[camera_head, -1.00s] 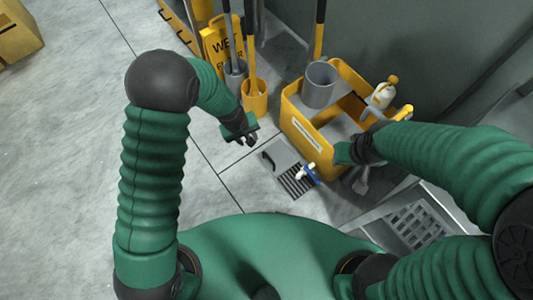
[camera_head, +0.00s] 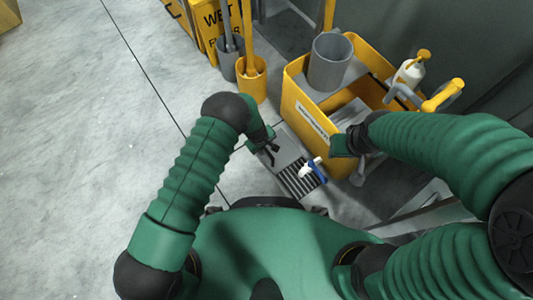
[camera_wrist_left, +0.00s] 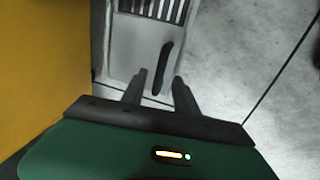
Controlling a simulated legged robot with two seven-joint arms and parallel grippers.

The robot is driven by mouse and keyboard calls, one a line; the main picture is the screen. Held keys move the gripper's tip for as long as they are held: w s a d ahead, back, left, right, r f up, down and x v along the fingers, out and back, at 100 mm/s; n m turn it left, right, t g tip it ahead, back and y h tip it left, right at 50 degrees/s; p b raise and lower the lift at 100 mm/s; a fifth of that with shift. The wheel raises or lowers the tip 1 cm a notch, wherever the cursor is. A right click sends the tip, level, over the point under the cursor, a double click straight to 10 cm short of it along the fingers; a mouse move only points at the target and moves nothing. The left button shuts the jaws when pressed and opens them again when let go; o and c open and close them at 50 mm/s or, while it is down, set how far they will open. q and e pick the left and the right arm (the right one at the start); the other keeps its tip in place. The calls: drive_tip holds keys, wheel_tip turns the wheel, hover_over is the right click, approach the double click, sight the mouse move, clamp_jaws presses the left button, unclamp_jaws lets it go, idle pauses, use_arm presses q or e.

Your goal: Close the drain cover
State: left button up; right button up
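The drain cover (camera_head: 287,143) is a flat grey plate with a dark bar handle, next to a slotted grate (camera_head: 300,182) in the floor. My left gripper (camera_head: 271,152) is over the plate by the handle. In the left wrist view the fingers (camera_wrist_left: 159,77) are apart, with the handle (camera_wrist_left: 163,67) in line with the gap between them. I cannot tell if they touch it. A blue and white fitting (camera_head: 314,169) lies over the grate's right side. My right gripper (camera_head: 343,146) is at the yellow cart's near side; its fingers are not clear.
The yellow cart (camera_head: 305,117) with a grey bucket (camera_head: 329,62) and a pump bottle (camera_head: 410,72) stands right of the drain. A yellow bucket (camera_head: 252,86) and a wet floor sign (camera_head: 207,22) stand behind.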

use_arm(q)
drive_tip(key=f, duration=0.1)
drive_tip(key=f+b, duration=0.1)
drive_tip(key=f, duration=0.1)
drive_tip(key=shift+w+d+f, duration=0.25)
drive_tip(key=shift+f, duration=0.1)
clamp_jaws()
idle(1.1)
